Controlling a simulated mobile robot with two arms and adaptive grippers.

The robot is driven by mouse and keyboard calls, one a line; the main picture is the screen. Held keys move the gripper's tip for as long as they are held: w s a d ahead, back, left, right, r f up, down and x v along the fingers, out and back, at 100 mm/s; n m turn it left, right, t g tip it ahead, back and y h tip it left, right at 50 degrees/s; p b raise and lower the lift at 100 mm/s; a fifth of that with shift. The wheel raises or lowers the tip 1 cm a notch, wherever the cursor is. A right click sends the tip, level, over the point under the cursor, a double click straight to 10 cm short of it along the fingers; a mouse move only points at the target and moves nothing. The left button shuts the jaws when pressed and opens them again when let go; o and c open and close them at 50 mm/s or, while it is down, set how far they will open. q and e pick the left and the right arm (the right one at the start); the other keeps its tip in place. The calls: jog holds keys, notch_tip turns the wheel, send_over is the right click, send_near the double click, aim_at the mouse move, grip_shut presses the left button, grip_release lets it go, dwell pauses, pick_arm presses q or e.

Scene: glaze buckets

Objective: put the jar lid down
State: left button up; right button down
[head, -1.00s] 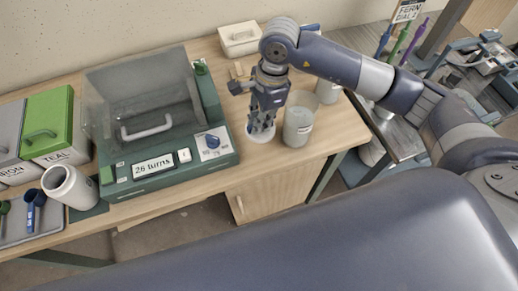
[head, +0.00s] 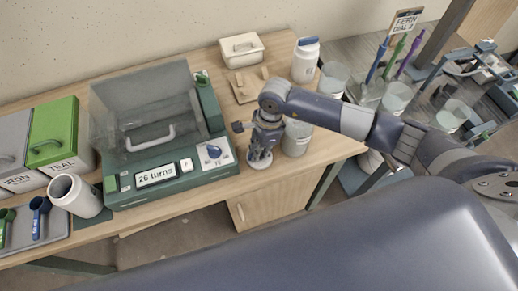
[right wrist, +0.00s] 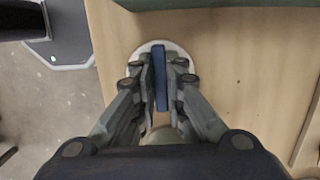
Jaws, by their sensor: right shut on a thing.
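The jar lid (right wrist: 139,56) shows in the right wrist view as a pale round disc with a blue upright grip (right wrist: 161,80). My right gripper (right wrist: 160,85) is shut on the blue grip, its fingers on either side. In the head view my right gripper (head: 260,158) points down near the table's front edge, with the lid's pale rim (head: 258,168) under its fingertips. The lid is on or very close to the wood; I cannot tell if it touches. My left gripper is not in view.
A grey translucent bucket (head: 297,142) stands just right of the gripper. The green machine (head: 150,190) reading "26 turns" is to its left. A white jar with a blue top (head: 305,65) and a pale box (head: 242,49) stand behind.

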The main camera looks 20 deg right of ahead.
jog(key=shift+f, duration=0.1)
jog(key=c, duration=1.7)
grip_release()
jog(key=shift+o, duration=0.2)
jog(key=shift+r, duration=0.3)
notch_tip(320, 180, up, 12)
jog(key=d+b, duration=0.2)
jog(key=b, duration=0.1)
jog(key=shift+f, duration=0.2)
